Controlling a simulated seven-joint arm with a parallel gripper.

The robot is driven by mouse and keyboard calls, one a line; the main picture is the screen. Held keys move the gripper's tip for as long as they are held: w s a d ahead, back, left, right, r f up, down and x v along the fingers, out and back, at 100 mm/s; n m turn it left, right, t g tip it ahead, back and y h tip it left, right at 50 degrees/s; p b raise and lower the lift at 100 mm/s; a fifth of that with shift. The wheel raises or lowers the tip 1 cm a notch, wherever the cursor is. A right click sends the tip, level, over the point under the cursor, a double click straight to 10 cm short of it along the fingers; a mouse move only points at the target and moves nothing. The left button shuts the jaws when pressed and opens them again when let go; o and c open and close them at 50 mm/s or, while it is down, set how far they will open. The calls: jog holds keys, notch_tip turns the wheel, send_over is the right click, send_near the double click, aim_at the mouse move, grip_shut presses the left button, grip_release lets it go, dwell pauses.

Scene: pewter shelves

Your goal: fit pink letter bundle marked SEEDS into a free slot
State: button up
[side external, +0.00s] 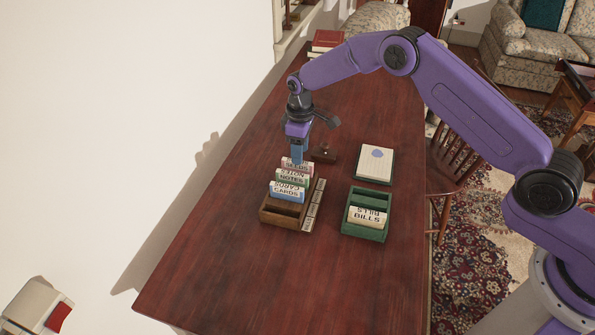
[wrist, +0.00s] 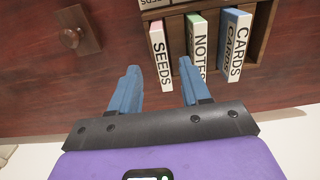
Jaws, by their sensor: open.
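The pink letter bundle marked SEEDS (side external: 292,164) stands upright in the rear part of a brown wooden rack (side external: 269,215). It also shows in the wrist view (wrist: 160,52), its label end lying between my two fingertips in the picture. My gripper (side external: 297,157) is open, pointing down right at the bundle's top; the wrist view shows both blue fingers (wrist: 159,66) apart, with nothing gripped. A green NOTES bundle (side external: 292,178) and a blue CARDS bundle (side external: 287,191) stand in front of it. The brown rack's front slot looks empty.
A green rack (side external: 363,236) to the right holds a cream BILLS bundle (side external: 367,217) in front, with empty space behind it. A pale pad on a green base (side external: 375,164) and a small dark knobbed block (side external: 323,154) lie nearby. Red books (side external: 326,40) sit at the far end.

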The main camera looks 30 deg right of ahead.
notch_tip(320, 180, down, 5)
jog(key=shift+a+r, duration=0.1)
jog(key=shift+a, duration=0.05)
grip_shut()
